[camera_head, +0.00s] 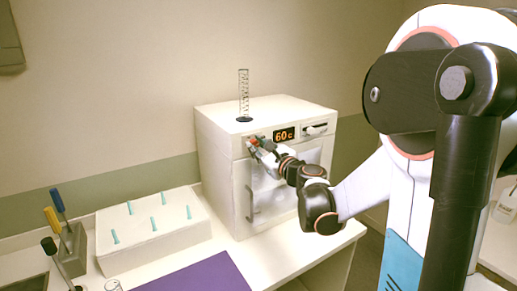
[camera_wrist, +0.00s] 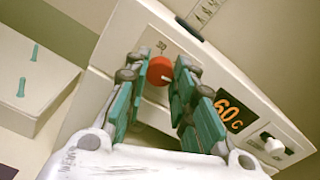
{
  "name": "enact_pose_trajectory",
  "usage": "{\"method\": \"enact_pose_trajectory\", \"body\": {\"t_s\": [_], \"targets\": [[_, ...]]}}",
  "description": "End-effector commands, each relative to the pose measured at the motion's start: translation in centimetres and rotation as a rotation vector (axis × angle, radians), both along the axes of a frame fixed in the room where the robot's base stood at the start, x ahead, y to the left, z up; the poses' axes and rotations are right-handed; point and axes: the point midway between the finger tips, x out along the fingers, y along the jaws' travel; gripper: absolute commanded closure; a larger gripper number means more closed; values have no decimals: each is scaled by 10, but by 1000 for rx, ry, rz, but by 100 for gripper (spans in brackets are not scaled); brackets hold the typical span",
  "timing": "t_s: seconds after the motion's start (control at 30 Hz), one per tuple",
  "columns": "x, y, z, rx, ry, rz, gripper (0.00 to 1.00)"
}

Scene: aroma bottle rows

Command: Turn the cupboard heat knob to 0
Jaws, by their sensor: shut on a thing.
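The white cupboard (camera_head: 225,137) stands on the counter with a handle on its front door. The red heat knob (camera_wrist: 160,70) is on its upper front panel, with a small number mark beside it that I cannot read surely. The orange display (camera_head: 284,135) reads 60 C, and it also shows in the wrist view (camera_wrist: 229,113). My gripper (camera_head: 255,145) is at the panel, left of the display. In the wrist view its teal-padded fingers (camera_wrist: 161,76) are shut on the knob from both sides. In the head view the gripper mostly hides the knob.
A white slider (camera_wrist: 273,146) sits right of the display. A glass cylinder (camera_head: 243,95) stands on the cupboard top. A white box with several teal pegs (camera_head: 150,240) stands left. A holder with tools (camera_head: 72,250) and a purple mat (camera_head: 200,275) are nearer the front left.

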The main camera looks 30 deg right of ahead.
Motion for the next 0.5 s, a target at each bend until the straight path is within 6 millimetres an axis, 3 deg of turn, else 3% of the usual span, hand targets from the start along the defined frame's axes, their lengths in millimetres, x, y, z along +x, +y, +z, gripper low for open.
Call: {"method": "enact_pose_trajectory", "body": {"t_s": [0.5], "targets": [[0, 1, -1, -484, -16, 0, 100]]}}
